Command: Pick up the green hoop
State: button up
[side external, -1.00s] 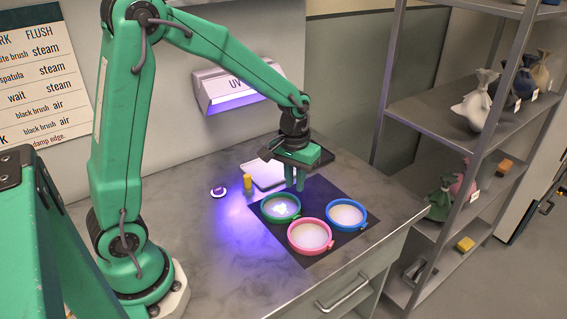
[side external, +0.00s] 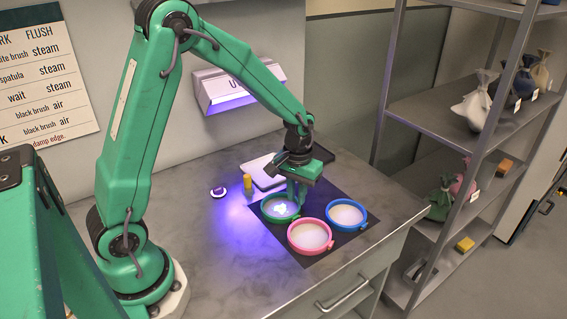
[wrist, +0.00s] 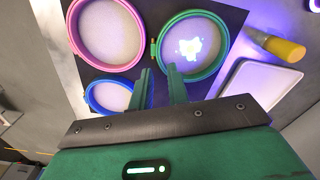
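The green hoop (side external: 279,208) lies on a dark mat on the counter, with a glowing whitish patch on its fabric. It also shows in the wrist view (wrist: 221,65), at the upper middle. My gripper (side external: 298,203) is low at the hoop's right rim, fingers pointing down. In the wrist view the two fingers (wrist: 160,72) are apart, with a gap between them. The fingertips are close to the near left part of the green rim. I cannot tell whether they touch it. Nothing shows held between them.
A pink hoop (side external: 310,236) and a blue hoop (side external: 346,214) lie close by on the dark mat (side external: 330,190). A UV lamp (side external: 236,92) hangs on the wall. Shelves (side external: 440,105) stand at right.

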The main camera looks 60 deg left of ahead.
aim_at(296, 212)
jog(key=shift+f, duration=2.6)
jog(key=shift+c, duration=0.5)
grip_shut()
